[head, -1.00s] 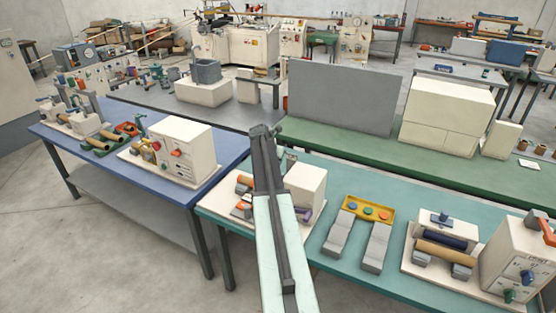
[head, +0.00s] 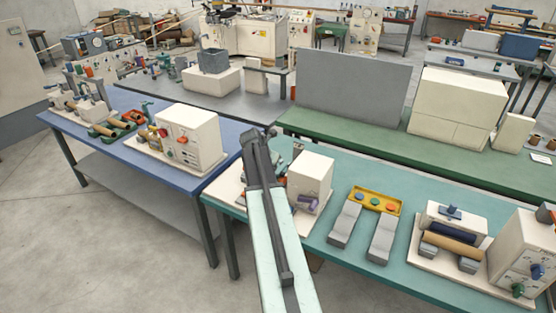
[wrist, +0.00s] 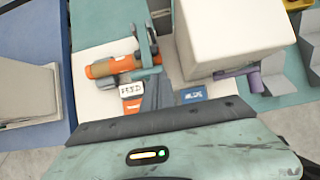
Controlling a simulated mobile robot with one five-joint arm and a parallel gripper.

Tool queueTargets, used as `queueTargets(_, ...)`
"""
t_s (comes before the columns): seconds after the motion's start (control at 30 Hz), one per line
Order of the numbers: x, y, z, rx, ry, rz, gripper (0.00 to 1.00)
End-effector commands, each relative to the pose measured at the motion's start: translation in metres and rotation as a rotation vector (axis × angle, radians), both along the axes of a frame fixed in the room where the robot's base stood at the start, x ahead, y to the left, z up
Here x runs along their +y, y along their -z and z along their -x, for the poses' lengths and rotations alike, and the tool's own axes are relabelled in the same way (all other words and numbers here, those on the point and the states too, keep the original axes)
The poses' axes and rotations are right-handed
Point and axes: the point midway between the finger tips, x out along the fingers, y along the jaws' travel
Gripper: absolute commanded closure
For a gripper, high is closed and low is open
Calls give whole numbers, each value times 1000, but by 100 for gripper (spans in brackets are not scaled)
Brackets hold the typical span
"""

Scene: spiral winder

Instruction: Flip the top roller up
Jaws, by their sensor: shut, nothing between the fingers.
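The small winder on the teal bench has a cream base and a cream box (head: 310,180); my arm partly covers it in the head view. In the wrist view an orange roller (wrist: 116,65) with a brown end lies left of the cream box (wrist: 225,35), with a blue-grey bracket (wrist: 146,45) at its right end. I cannot tell if this is the top roller. A purple handle (wrist: 238,72) sticks out below the box. My gripper (wrist: 155,90) appears shut and empty, in front of the roller and apart from it. In the head view my arm hides it.
A FEED label (wrist: 131,87) lies below the roller. A yellow button panel (head: 371,201) and grey pedals stand to the right. Beyond them, another machine has a dark roller (head: 450,231) behind a tan one (head: 452,244). A blue bench (head: 110,170) stands left.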

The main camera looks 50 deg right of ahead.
Motion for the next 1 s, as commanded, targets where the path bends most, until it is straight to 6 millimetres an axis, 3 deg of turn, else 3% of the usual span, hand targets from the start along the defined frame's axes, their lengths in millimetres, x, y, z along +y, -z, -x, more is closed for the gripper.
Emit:
queueTargets(0.1,13,-2,3,1,-1,0,100)
queueTargets(0.47,16,-2,3,0,-1,0,100)
queueTargets(0.57,26,0,0,-17,18,-12,100)
queueTargets(0.67,71,7,-12,-96,121,-77,100)
queueTargets(0.73,125,16,-22,-183,261,-157,100)
queueTargets(0.87,253,35,-30,-334,627,-346,100)
queueTargets(0.9,292,40,-28,-365,751,-398,100)
queueTargets(1.0,382,49,-14,-410,1062,-494,100)
